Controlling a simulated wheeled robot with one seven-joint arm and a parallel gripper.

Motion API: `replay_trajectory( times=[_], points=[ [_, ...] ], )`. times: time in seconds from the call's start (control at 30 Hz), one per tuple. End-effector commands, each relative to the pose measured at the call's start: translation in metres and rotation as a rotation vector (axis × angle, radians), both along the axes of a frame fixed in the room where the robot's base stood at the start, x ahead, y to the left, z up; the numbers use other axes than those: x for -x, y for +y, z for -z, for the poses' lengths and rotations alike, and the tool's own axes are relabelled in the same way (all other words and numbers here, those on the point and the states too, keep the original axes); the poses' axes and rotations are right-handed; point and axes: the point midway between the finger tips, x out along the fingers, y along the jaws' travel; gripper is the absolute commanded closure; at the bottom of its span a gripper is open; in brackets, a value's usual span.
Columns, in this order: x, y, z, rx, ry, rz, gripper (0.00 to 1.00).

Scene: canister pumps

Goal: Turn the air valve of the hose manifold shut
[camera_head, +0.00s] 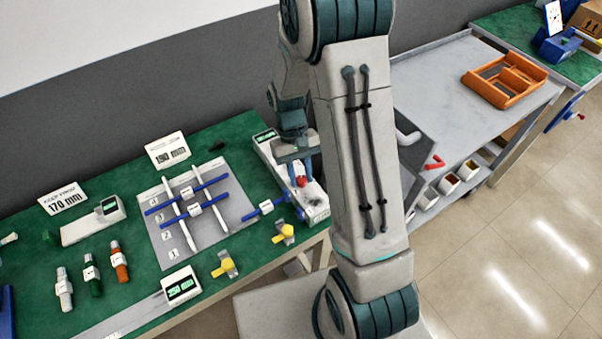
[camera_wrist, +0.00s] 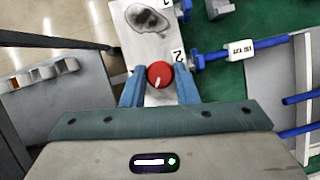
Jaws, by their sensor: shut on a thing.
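The hose manifold (camera_head: 315,202) is a long pale block at the right end of the green bench, and its pale top also shows in the wrist view (camera_wrist: 152,48). Its air valve is a round red knob (camera_wrist: 159,72) with a pale mark on its face, and a little of it shows in the head view (camera_head: 300,181). My gripper (camera_wrist: 159,77) is over the manifold with its blue fingers on either side of the knob, shut on it. A blue hose (camera_wrist: 240,49) with a white tag runs from a blue fitting at the manifold's side.
A grey board (camera_head: 238,207) with crossed blue and white rods lies left of the manifold. Two yellow-handled valves (camera_head: 224,265) sit near the bench's front edge. A grey cart (camera_head: 440,80) with an orange tray (camera_head: 505,78) stands to the right. My arm hides part of the middle.

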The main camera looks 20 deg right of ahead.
Motion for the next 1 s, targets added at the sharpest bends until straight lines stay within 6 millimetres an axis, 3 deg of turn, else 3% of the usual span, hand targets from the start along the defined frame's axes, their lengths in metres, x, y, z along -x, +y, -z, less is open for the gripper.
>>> replay_trajectory(
  times=[0.5,1.0],
  points=[
    [-0.0002,0.003,-0.0008,0.001,-0.004,-0.43,0.96],
    [0.0003,0.0033,-0.0008,0.0,-0.004,-0.586,0.96]
  ],
)
